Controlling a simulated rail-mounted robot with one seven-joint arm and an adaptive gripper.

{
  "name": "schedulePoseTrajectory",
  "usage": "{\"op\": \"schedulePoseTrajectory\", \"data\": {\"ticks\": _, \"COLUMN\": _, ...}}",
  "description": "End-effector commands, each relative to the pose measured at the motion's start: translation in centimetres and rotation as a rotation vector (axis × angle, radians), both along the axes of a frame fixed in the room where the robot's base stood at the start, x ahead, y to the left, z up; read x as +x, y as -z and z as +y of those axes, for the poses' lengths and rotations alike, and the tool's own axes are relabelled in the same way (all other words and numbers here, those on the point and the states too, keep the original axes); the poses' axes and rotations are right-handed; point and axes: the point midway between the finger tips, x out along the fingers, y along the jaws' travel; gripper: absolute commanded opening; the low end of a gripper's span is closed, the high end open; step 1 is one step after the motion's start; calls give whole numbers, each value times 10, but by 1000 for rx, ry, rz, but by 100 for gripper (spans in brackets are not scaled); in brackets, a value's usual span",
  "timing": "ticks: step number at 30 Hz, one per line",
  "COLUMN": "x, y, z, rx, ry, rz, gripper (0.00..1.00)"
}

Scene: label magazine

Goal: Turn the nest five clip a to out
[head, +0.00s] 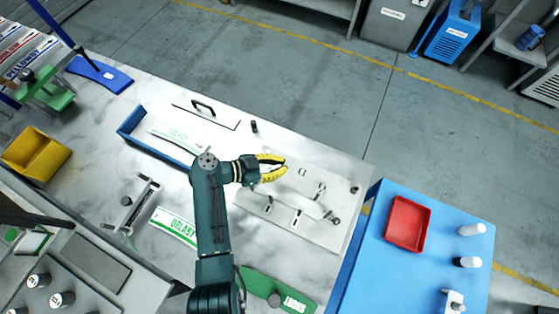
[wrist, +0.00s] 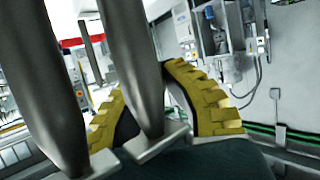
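A pale fixture plate (head: 262,211) lies at the right end of the table, with several small metal clips and slots on it. One clip (head: 296,218) stands near its front edge and a dark-knobbed part (head: 335,219) sits at its right. I cannot tell which is clip a of nest five, or which way it is turned. My gripper (head: 286,165) is above the plate's far left part, its yellow fingers apart and nothing seen between them. The fingers also show in the wrist view (wrist: 145,75), partly hidden by two dark grey posts. The clips cannot be made out there.
A blue tray (head: 150,151) and a handled lid (head: 204,107) lie left of my gripper. Printed green labels (head: 175,227) lie near my arm. A small dark post (head: 254,127) stands behind. A blue cart (head: 372,262) with a red bin (head: 407,224) stands at the right.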

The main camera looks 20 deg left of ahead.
Motion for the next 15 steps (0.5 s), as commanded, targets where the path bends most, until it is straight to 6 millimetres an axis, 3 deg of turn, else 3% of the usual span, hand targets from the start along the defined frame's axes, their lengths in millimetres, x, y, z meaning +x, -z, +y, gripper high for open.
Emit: {"op": "schedulePoseTrajectory", "data": {"ticks": 15, "x": -10, "y": 8, "z": -6, "rx": -1, "ry": 473, "rz": -1, "gripper": 0}}
